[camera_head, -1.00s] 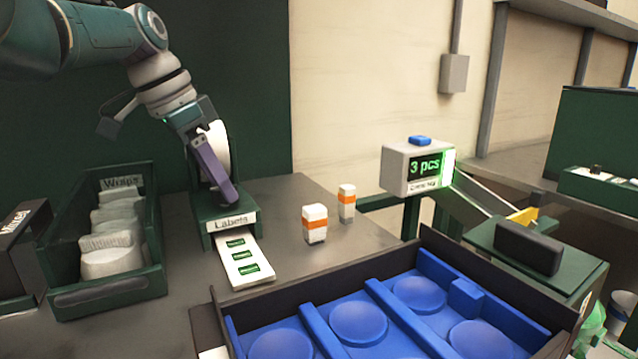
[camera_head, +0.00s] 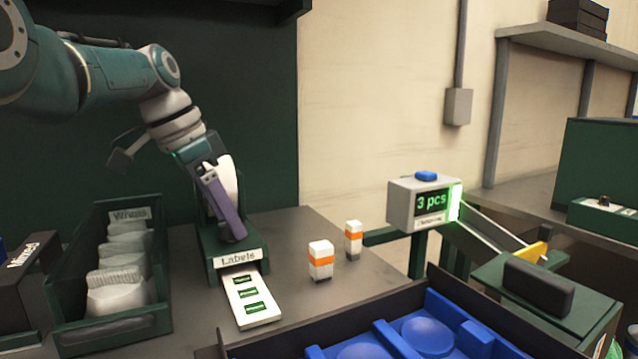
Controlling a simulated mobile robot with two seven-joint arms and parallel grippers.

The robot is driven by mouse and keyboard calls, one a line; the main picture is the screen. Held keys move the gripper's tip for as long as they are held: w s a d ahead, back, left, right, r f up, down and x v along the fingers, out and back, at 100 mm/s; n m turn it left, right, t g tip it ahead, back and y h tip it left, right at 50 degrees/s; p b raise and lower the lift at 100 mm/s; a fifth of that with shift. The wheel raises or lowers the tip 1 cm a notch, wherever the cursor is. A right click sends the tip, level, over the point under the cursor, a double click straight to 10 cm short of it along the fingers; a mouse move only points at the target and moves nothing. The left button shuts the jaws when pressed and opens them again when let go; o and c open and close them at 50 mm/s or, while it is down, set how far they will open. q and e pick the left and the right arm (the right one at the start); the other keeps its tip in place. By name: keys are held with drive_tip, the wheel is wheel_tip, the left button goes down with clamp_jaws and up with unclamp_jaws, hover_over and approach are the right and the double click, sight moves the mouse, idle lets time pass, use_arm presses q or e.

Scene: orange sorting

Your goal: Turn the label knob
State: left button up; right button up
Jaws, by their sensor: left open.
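The label dispenser (camera_head: 236,262) is a green box with a "Labels" sign on the grey table at the left. A white label strip (camera_head: 249,300) with green labels sticks out of its front. A white roll (camera_head: 228,180) shows behind my left gripper. My left gripper (camera_head: 232,232) has purple fingers pointing down in front of the roll, at the top of the dispenser. It is open, and I cannot tell whether it touches the dispenser. The knob itself is not clearly visible; the gripper may hide it. My right gripper is not in view.
A green bin of wraps (camera_head: 112,320) stands left of the dispenser. Two small white-and-orange blocks, one nearer (camera_head: 320,261) and one farther (camera_head: 353,240), stand to its right. A blue-lined tray (camera_head: 385,335) is in front. A counter display (camera_head: 420,203) reads "3 pcs".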

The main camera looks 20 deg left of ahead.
use_arm(q)
drive_tip(key=p+v, duration=0.3)
drive_tip(key=shift+w+d, duration=0.1)
drive_tip(key=shift+w, duration=0.1)
drive_tip(key=p+v, duration=0.1)
drive_tip(key=v, duration=0.5)
drive_tip(key=shift+s+r, duration=0.25)
drive_tip(key=shift+s, duration=0.05)
drive_tip(key=a+r+n+t+y, duration=0.1)
drive_tip(key=a+n+y, duration=0.3)
drive_tip(key=a+n, duration=0.15)
drive_tip(key=s+d+f+n+t+y, duration=0.1)
drive_tip(key=s+d+f+n+t, duration=0.1)
drive_tip(key=d, duration=0.3)
drive_tip(key=s+d+f+n+t, duration=0.2)
drive_tip(key=d+n, duration=0.1)
drive_tip(key=d, duration=0.2)
drive_tip(key=b+x, duration=0.2)
drive_tip(key=x, duration=0.7)
drive_tip(key=shift+w+a+f, duration=0.1)
drive_tip(key=shift+w+f, duration=0.05)
drive_tip(key=shift+f, duration=0.1)
